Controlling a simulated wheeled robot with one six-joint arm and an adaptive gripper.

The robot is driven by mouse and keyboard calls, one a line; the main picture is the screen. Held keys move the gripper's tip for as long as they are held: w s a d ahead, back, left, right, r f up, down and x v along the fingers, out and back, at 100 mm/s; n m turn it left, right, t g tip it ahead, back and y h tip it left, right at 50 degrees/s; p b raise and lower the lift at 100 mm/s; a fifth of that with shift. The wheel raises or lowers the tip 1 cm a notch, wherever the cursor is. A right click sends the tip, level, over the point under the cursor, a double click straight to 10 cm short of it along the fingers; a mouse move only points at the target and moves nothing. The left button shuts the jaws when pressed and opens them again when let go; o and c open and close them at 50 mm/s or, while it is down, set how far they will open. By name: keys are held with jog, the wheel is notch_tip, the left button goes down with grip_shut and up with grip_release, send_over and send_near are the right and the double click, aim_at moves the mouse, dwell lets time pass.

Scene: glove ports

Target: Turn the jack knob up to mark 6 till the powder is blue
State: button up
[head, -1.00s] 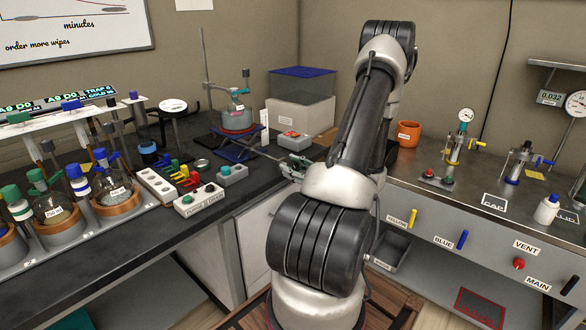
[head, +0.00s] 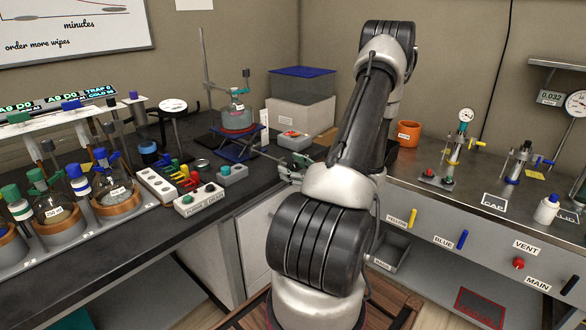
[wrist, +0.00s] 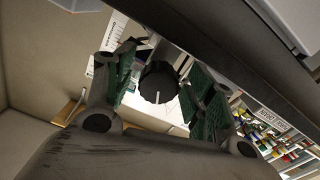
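The black, ridged jack knob (wrist: 158,82), with a white line on it, shows between my fingers in the wrist view. My gripper (wrist: 160,88) is open, its green-padded fingers on either side of the knob with gaps visible. In the head view my gripper (head: 290,166) is at the end of the jack's rod, and the knob cannot be made out there. The blue jack (head: 238,146) carries a grey pot with a glass flask (head: 237,108). Mark 6 is not readable.
A white switch box (head: 199,199) and a small grey box with a green button (head: 232,174) stand left of my gripper. A red-and-white box (head: 293,141) and a blue-lidded bin (head: 302,85) are behind. An orange cup (head: 408,133) stands right of my arm.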

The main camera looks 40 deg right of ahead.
jog(key=shift+s, duration=0.1)
jog(key=s+d, duration=0.1)
jog(key=s, duration=1)
jog(key=shift+s, duration=0.4)
